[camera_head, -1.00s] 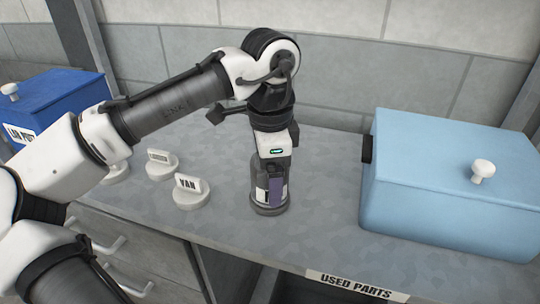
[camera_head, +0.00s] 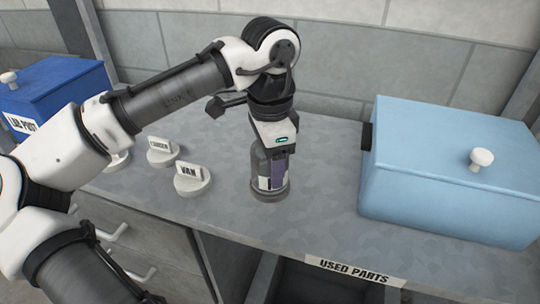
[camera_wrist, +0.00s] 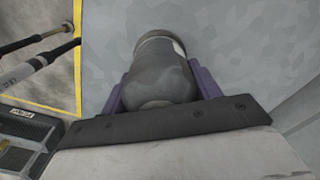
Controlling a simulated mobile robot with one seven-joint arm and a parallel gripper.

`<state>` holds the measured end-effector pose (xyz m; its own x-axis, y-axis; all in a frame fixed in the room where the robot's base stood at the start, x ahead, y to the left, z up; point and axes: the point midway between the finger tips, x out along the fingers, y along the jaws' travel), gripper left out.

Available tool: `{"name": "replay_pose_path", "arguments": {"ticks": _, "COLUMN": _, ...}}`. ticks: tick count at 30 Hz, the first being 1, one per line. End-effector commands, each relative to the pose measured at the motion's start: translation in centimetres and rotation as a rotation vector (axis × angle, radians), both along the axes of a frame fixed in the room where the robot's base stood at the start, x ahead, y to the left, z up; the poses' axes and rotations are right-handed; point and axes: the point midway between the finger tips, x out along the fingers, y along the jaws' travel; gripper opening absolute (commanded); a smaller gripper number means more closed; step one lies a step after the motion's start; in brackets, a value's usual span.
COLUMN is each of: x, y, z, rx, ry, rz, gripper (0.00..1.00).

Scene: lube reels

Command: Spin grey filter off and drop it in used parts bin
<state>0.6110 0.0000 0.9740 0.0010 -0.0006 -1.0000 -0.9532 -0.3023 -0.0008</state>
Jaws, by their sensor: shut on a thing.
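The grey filter (camera_wrist: 160,80) is a dark grey cylinder with a rounded shoulder and a pale label. It also shows upright on the bench in the head view (camera_head: 257,167), its lower end in a round grey base. My gripper (camera_head: 271,172) points down over it, with purple fingers shut on its two sides. The wrist view shows a finger on each side of the filter. The join at the filter's base is too small to judge.
A light blue lidded box (camera_head: 450,170) stands right of the filter. Labelled white knobs, one reading "VAN" (camera_head: 192,180), stand to the left. A dark blue box (camera_head: 60,97) is at the far left. A block wall is behind. Bench between filter and light blue box is clear.

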Motion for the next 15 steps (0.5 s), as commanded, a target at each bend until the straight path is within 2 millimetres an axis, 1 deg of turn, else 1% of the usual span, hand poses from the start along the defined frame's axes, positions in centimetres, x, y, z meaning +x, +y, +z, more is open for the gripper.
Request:
{"name": "replay_pose_path", "arguments": {"ticks": 1, "x": -0.03, "y": -0.05, "z": 0.33, "rx": -0.002, "ry": 0.002, "rz": 0.057, "gripper": 0.3}}
{"name": "replay_pose_path", "arguments": {"ticks": 3, "x": -0.01, "y": -0.03, "z": 0.31, "rx": -0.001, "ry": 0.001, "rz": 0.146, "gripper": 0.3}}
{"name": "replay_pose_path", "arguments": {"ticks": 7, "x": 0.0, "y": -0.01, "z": 0.17, "rx": 0.0, "ry": 0.0, "rz": 0.266, "gripper": 0.3}}
{"name": "replay_pose_path", "arguments": {"ticks": 10, "x": 0.02, "y": 0.01, "z": 0.04, "rx": 0.001, "ry": 0.0, "rz": 0.303, "gripper": 0.3}}
{"name": "replay_pose_path", "arguments": {"ticks": 15, "x": 0.02, "y": 0.01, "z": -0.04, "rx": 0.001, "ry": 0.0, "rz": 0.307, "gripper": 0.3}}
